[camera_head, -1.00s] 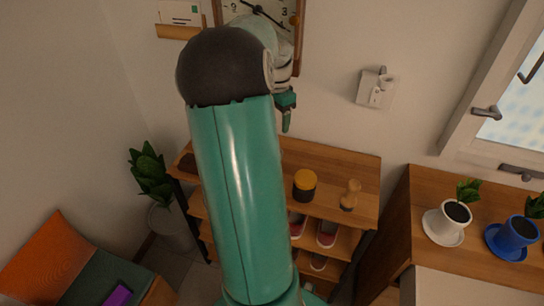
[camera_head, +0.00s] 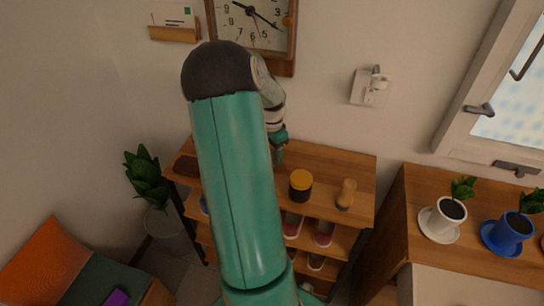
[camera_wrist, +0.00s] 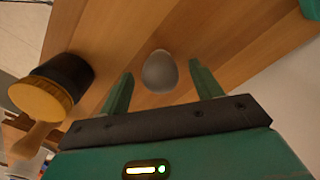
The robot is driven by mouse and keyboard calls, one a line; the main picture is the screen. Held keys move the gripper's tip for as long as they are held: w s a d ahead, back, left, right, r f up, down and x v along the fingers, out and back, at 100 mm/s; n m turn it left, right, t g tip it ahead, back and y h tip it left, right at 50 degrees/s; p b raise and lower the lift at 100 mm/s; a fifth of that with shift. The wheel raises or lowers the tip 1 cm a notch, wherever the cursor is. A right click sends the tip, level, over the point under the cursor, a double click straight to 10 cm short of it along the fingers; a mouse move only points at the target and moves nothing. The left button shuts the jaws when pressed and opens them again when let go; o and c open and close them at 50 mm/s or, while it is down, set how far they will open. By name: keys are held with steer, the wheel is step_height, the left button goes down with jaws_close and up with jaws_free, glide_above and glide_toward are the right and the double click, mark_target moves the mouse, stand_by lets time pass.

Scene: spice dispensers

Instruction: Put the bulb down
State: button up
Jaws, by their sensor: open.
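A pale grey, rounded bulb (camera_wrist: 160,72) shows in the wrist view against the wooden top of the shelf (camera_wrist: 225,30). It appears to rest on the wood. My gripper (camera_wrist: 161,80) is open, with one green finger on each side of the bulb and a visible gap to both. In the head view my gripper (camera_head: 278,150) is low over the back of the shelf top (camera_head: 330,165). The bulb is hidden there behind my arm.
A black jar with a yellow lid (camera_head: 301,187) and a small wooden item (camera_head: 346,195) stand right of my gripper. A wall clock (camera_head: 250,20) hangs above. A wall fixture (camera_head: 371,87) is empty-looking. Potted plants (camera_head: 448,215) stand on the right-hand cabinet.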

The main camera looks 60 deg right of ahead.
steer(key=c, duration=1.1)
steer(key=shift+c, duration=0.2)
